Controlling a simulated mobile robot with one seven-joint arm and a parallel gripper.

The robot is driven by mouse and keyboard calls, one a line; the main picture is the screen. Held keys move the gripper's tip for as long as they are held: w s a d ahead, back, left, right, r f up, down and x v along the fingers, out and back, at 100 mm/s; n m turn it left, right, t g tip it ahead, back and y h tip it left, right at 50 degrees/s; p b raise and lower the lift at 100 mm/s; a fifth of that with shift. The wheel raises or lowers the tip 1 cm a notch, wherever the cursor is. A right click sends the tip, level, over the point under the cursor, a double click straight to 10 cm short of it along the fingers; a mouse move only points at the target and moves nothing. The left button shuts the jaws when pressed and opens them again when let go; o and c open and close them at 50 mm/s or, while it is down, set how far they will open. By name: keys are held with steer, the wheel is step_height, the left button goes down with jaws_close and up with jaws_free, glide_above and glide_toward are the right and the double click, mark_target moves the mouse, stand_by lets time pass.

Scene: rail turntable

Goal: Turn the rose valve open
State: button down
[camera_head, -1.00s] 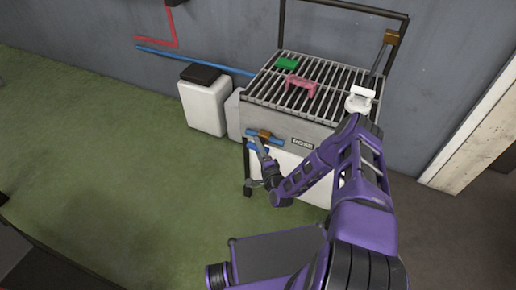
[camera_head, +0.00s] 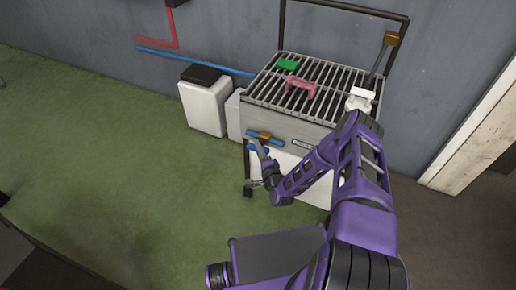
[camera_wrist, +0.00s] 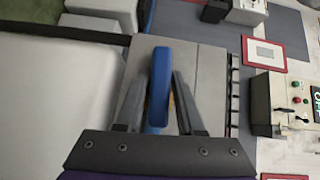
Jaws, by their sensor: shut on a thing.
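The valve has a blue bar handle (camera_head: 275,142) with a brass-coloured middle (camera_head: 265,134). It sits on the front of a grey cart (camera_head: 300,128), left of a label plate (camera_head: 303,143) that my arm partly covers. My gripper (camera_head: 260,146) is at this handle. In the wrist view, the blue handle (camera_wrist: 160,80) stands upright in the picture between the two dark fingers of my gripper (camera_wrist: 157,90), which are shut on it. A little brass colour shows behind it. The valve's body is mostly hidden.
The cart's slatted top holds a green block (camera_head: 287,64), a pink bracket-like piece (camera_head: 300,85) and a white fitting (camera_head: 360,99). A white bin with a dark lid (camera_head: 204,104) stands left of the cart. Green floor to the left is clear.

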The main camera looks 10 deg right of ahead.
steer(key=n+g+p, duration=0.1)
steer(key=n+g+h+p, duration=0.1)
steer(key=shift+d+r+g, duration=0.1)
steer(key=shift+r+g, duration=0.15)
steer(key=shift+g, duration=0.05)
steer(key=n+g+h+p, duration=0.2)
steer(key=shift+w+n+g, duration=0.1)
steer(key=shift+n+g, duration=0.3)
steer(key=n+g+h, duration=0.2)
steer(key=h, duration=0.1)
steer(key=shift+w+f+g, duration=0.1)
steer(key=shift+g, duration=0.3)
steer(key=shift+n+g+h+b, duration=0.3)
steer(key=shift+n+g+h, duration=0.4)
steer(key=shift+h, duration=0.3)
steer(key=shift+w+d, duration=0.1)
steer(key=c, duration=0.8)
jaws_free()
steer(key=shift+c, duration=0.2)
steer(key=shift+o, duration=0.8)
steer(key=shift+s, duration=0.2)
